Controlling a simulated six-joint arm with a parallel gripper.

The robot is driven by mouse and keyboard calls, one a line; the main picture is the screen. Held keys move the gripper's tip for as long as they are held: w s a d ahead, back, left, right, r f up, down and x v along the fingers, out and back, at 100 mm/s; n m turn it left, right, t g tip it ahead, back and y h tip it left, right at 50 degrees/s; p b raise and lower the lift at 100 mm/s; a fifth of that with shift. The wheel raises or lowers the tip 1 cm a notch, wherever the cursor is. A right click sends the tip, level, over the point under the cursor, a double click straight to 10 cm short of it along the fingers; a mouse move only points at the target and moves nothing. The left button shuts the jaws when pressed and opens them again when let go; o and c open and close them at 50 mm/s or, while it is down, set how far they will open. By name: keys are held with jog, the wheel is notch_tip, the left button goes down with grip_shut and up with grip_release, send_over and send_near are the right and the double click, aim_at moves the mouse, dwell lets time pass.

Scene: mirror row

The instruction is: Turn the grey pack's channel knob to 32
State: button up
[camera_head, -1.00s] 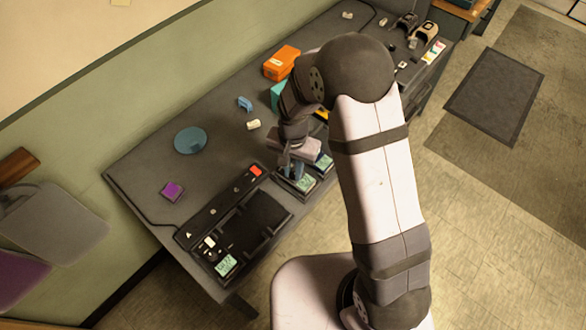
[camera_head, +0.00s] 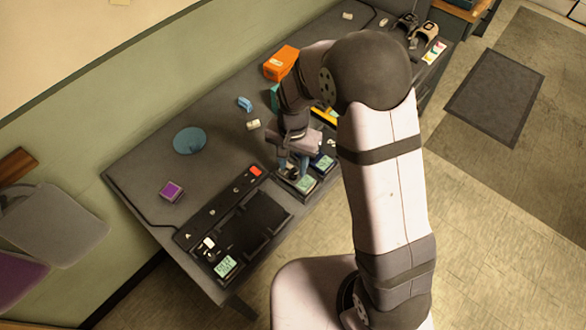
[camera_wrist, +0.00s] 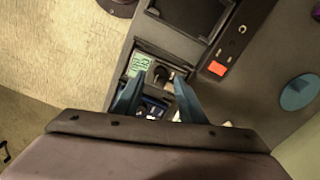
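The grey pack, with a green display (camera_wrist: 140,64), lies beneath my gripper in the wrist view. Its display also shows in the head view (camera_head: 306,184), but its digits are too small to read. A dark round knob (camera_wrist: 162,73) on the pack sits between my fingertips. My gripper (camera_wrist: 159,79) is open, one blue finger on each side of the knob, with gaps visible; I cannot tell its exact height above the pack. In the head view my gripper (camera_head: 293,172) hides most of the pack's knob area.
A second pack with a green display (camera_head: 322,162) and blue parts is close beside it. A teal disc (camera_head: 190,141) and purple block (camera_head: 171,191) lie farther away.

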aim_at(293, 175)
jog(key=shift+r+b, duration=0.35)
jog(key=shift+r, duration=1.75)
jog(key=shift+n, duration=1)
jog(key=shift+s+f+n, duration=0.15)
jog(key=shift+f+n, duration=0.05)
jog(key=shift+n, duration=0.5)
jog(key=s+n, duration=0.1)
jog(key=s+d+f+n, duration=0.1)
jog(key=s, duration=0.1)
jog(key=s+f+g, duration=0.1)
jog(key=s, duration=0.1)
jog(key=shift+d+f+n, duration=0.25)
jog(key=shift+n, duration=0.15)
jog(key=s+d+r, duration=0.1)
jog(key=s+d, duration=0.2)
jog(key=s, duration=0.3)
jog(key=s+d+r, duration=0.2)
jog(key=s+d, duration=0.2)
jog(key=s, duration=0.2)
jog(key=shift+m+t, duration=0.4)
jog(key=shift+t, duration=0.1)
jog(key=d+r, duration=0.1)
jog(key=w+d+r, duration=0.1)
jog(key=r, duration=0.1)
jog(key=shift+w+d, duration=0.2)
jog(key=shift+d, duration=0.1)
